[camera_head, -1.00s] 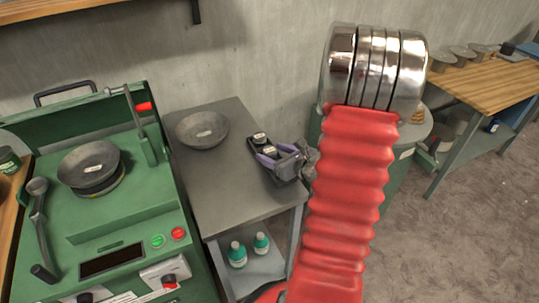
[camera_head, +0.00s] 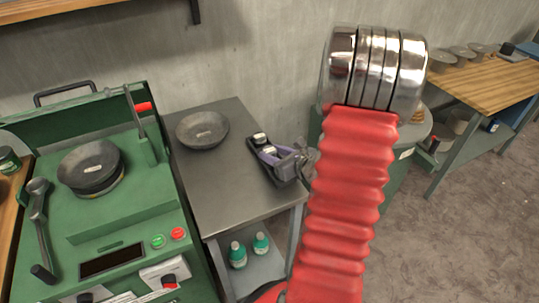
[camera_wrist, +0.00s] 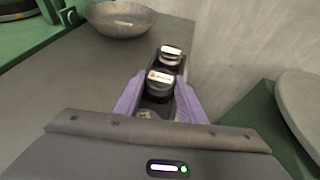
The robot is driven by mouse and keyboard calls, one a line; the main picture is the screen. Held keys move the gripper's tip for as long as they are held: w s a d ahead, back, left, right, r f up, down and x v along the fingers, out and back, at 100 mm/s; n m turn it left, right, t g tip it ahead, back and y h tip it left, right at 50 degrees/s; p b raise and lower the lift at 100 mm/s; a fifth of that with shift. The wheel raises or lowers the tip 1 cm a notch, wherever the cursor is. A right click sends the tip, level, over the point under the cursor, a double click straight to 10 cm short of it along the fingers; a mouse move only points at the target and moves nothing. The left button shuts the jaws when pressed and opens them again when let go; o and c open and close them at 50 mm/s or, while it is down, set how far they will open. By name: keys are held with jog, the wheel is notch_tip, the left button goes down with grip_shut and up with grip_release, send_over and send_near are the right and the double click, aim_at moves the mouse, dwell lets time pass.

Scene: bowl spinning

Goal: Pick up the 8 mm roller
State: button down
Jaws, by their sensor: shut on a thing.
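My gripper (camera_wrist: 159,88) has its two purple fingers on either side of a dark roller with a pale label (camera_wrist: 160,77), and is shut on it. The label is too small to read for sure. The roller is at the dark rack (camera_wrist: 154,108); I cannot tell whether it is lifted clear. Another labelled roller (camera_wrist: 171,55) stands farther along the rack. A third pale label (camera_wrist: 146,114) shows at the rack's near end. In the head view, my gripper (camera_head: 273,155) is over the rack (camera_head: 288,178) on the grey table.
A grey bowl (camera_head: 202,130) stands on the grey table (camera_head: 215,180) left of the rack. The green machine (camera_head: 110,215) with another bowl (camera_head: 90,164) stands farther left. A wall is behind. A green stand with a round top (camera_wrist: 303,105) is close on the right.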

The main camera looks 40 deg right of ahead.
aim_at(273, 153)
jog(key=shift+r, duration=0.15)
jog(key=shift+r, duration=4.95)
jog(key=shift+s, duration=0.1)
